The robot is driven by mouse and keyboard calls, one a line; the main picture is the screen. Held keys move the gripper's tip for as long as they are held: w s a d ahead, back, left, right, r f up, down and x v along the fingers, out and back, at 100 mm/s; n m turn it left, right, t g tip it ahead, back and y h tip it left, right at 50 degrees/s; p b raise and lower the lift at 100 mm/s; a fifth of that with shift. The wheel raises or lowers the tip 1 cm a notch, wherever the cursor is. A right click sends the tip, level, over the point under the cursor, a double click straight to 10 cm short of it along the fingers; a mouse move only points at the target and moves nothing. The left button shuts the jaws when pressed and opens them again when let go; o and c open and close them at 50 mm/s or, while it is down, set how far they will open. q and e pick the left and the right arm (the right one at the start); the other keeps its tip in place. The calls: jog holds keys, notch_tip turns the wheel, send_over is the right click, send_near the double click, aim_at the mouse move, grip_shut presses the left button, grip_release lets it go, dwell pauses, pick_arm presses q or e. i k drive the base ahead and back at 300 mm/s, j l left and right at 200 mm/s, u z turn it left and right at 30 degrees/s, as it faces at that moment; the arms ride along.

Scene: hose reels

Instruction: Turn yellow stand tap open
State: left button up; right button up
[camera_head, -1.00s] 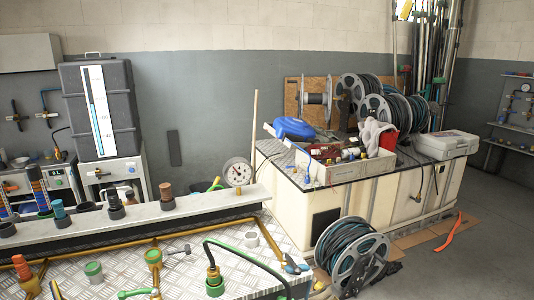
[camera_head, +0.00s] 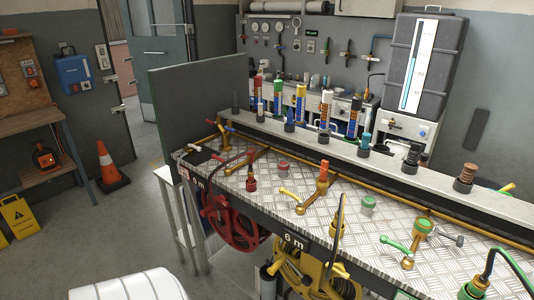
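A brass tap (camera_head: 312,190) with an orange-topped upright stands on the checker-plate bench, right of the middle of the head view. A yellow lever (camera_head: 290,194) sticks out from its left side toward the back left. Whether the tap is open or shut I cannot tell. A yellow hose fitting (camera_head: 337,229) with a dark hose rises at the bench's front edge, right of the tap. A yellow hose reel (camera_head: 312,278) hangs below that edge, partly cut off by the frame. Neither of my grippers is in view.
A green-levered tap (camera_head: 398,246) stands to the right and a red hose reel (camera_head: 232,215) hangs to the left. A raised ledge (camera_head: 340,146) with colored bottles runs behind. An orange cone (camera_head: 110,168) stands on the open floor at left.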

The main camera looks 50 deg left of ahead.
aim_at(281, 189)
jog(key=u, duration=1.45)
jog(key=j, duration=0.1)
